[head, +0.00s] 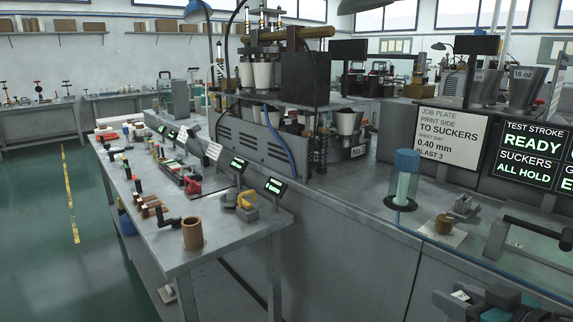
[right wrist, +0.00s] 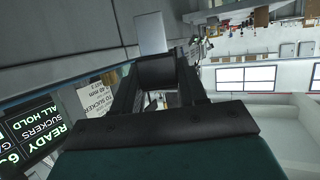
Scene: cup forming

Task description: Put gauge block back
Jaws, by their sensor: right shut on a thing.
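My right gripper (head: 458,298) is low at the right of the head view, in front of the machine's edge. In the right wrist view the two dark fingers of my right gripper (right wrist: 157,70) are closed on a small block. The light grey end of this block, seemingly the gauge block (right wrist: 152,34), sticks out past the fingertips. A small pale patch of the gauge block (head: 460,295) shows between the fingers in the head view. The dark part between the fingers is hard to make out. My left gripper is in neither view.
A black bar handle (head: 536,227) is near the right edge. A crowded bench (head: 225,242) stands at left.

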